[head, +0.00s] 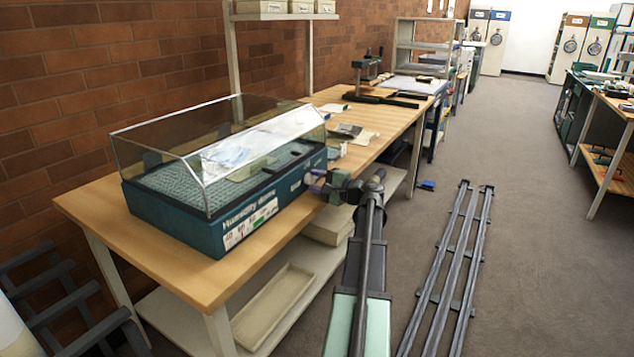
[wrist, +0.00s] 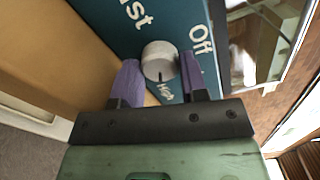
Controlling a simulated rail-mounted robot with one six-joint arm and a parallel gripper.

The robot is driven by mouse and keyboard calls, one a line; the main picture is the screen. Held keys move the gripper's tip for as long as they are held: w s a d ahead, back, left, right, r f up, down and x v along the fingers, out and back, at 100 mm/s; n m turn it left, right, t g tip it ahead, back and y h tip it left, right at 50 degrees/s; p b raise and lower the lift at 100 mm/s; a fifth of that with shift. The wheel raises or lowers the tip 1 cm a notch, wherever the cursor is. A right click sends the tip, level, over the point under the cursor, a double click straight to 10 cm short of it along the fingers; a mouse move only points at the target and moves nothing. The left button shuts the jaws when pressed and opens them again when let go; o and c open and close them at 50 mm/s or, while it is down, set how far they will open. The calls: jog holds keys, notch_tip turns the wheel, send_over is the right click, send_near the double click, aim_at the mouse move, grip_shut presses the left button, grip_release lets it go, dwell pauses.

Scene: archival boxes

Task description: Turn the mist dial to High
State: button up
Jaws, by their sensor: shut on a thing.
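The mist dial (wrist: 159,56) is a pale grey round knob on the teal front panel (wrist: 178,22) of the humidity dome (head: 172,221). Its dark pointer mark faces the "High" label, at the side nearest my gripper. The "Off" label is to the right, and "Mist" is above, partly cut off. My gripper (wrist: 158,66) has purple fingers on both sides of the dial and is shut on it. In the head view my gripper (head: 317,182) is at the right end of the dome's front, where the dial is hard to make out.
The dome has a clear cover and stands on a wooden bench (head: 190,277). A shallow tray (head: 273,305) lies on the shelf below. Floor rails (head: 450,265) run to the right of my arm. Open grey floor lies further right.

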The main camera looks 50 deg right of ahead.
jog(key=shift+m, duration=0.6)
jog(key=o, duration=0.9)
jog(key=shift+o, duration=0.2)
